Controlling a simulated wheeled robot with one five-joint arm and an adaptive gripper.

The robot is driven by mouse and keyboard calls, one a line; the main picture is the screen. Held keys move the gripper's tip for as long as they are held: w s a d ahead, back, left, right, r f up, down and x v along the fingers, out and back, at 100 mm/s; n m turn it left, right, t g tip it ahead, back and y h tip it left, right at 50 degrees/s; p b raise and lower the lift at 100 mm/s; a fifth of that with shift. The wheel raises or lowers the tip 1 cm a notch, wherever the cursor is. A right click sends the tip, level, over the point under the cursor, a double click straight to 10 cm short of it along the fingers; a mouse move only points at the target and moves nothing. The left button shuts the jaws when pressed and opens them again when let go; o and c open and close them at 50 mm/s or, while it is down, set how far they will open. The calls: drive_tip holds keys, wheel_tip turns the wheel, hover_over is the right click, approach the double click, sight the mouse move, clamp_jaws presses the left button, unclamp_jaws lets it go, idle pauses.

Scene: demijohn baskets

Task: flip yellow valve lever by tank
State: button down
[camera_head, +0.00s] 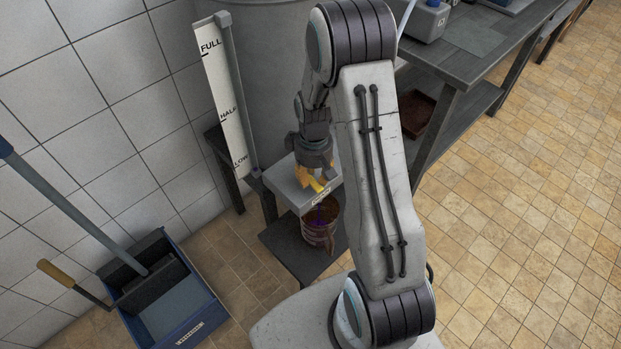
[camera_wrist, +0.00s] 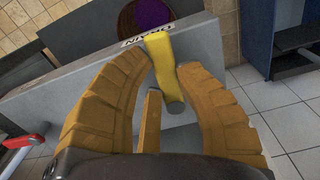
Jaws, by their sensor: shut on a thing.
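The yellow valve lever (camera_wrist: 164,62) stands between the two orange fingers of my gripper (camera_wrist: 166,70) in the wrist view. The fingers are shut on it. In the head view my gripper (camera_head: 315,180) is at the grey box (camera_head: 292,190) in front of the large grey tank (camera_head: 270,85). Only a little of the lever shows there, and it is hard to separate from the fingers. A label reading DRAIN (camera_wrist: 146,34) is on the box edge beside the lever.
A bucket (camera_head: 319,238) with purple liquid stands below the box on a dark low stand (camera_head: 285,250). A level gauge (camera_head: 222,95) is on the tank's left. A blue mop bucket (camera_head: 185,310) stands at the lower left. A dark table (camera_head: 470,62) is at the right. Tiled floor lies open at right.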

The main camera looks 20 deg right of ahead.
drive_tip(key=shift+d+f+n, duration=0.15)
drive_tip(key=shift+n, duration=0.35)
drive_tip(key=c, duration=1.3)
unclamp_jaws()
drive_tip(key=shift+c, duration=0.2)
drive_tip(key=o, duration=0.5)
drive_tip(key=shift+w, duration=0.1)
drive_tip(key=shift+r, duration=0.2)
wheel_tip(320, 180, up, 12)
drive_tip(key=shift+f, duration=0.1)
